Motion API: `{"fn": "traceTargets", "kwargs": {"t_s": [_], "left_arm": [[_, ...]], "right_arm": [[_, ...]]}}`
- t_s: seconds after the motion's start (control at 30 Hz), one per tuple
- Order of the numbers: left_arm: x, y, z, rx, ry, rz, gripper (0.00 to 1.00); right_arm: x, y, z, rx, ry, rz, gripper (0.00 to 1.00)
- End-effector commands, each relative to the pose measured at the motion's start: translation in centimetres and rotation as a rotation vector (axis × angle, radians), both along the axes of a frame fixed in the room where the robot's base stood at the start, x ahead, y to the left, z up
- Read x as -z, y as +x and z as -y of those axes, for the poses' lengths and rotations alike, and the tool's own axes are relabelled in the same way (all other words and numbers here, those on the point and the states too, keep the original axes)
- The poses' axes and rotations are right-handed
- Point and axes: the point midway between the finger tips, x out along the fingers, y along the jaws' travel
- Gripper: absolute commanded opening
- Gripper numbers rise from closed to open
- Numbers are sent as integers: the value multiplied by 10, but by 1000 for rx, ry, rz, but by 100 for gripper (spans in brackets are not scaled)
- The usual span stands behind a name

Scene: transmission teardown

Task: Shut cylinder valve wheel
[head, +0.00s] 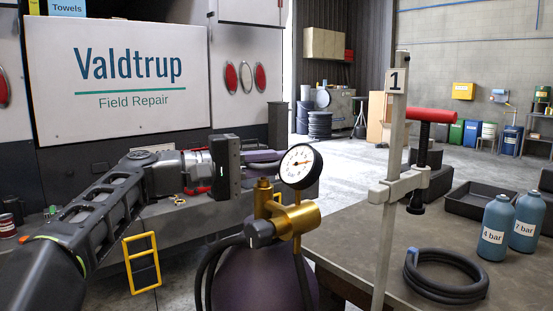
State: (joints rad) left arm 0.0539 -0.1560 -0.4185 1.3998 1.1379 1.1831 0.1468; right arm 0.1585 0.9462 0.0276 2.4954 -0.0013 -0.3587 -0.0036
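A purple cylinder (262,275) stands upright at the lower middle of the head view, its lower part cut off. It carries a brass valve (292,218) with a round white gauge (297,166). A dark purple-grey, wheel-like piece (268,156) shows above the brass stem and looks like the valve wheel. My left gripper (262,163) comes in from the left at that piece. Its fingers are hard to separate from the wheel, so I cannot tell whether they touch it or are closed on it. My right gripper is not in view.
A black hose (207,275) hangs at the valve's left. On the right, a table (345,235) bears an upright clamp (393,180) with a red handle, a coiled hose (447,275), blue bottles (494,225) and a black tray (478,202). A yellow frame (141,262) stands at lower left.

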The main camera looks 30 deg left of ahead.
Motion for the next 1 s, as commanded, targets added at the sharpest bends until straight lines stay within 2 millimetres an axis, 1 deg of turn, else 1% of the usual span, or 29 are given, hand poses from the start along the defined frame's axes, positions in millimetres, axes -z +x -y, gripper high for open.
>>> {"fn": "traceTargets", "kwargs": {"t_s": [0.03, 0.27, 0.67, 0.7, 0.93, 1.0], "left_arm": [[0, 1, 0, 21, 2, -4, 0], [1, -1, 2, 80, 1, -2, 0], [2, -1, 2, 87, 1, -3, 0], [1, -1, 2, 87, 0, -2, 15], [1, -2, 2, 87, 0, -1, 34], [1, -2, 2, 86, 0, -1, 34]], "right_arm": [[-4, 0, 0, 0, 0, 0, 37], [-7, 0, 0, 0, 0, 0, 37], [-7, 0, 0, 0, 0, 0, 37], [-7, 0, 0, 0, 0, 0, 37], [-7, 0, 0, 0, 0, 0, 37], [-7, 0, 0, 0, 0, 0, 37]]}}
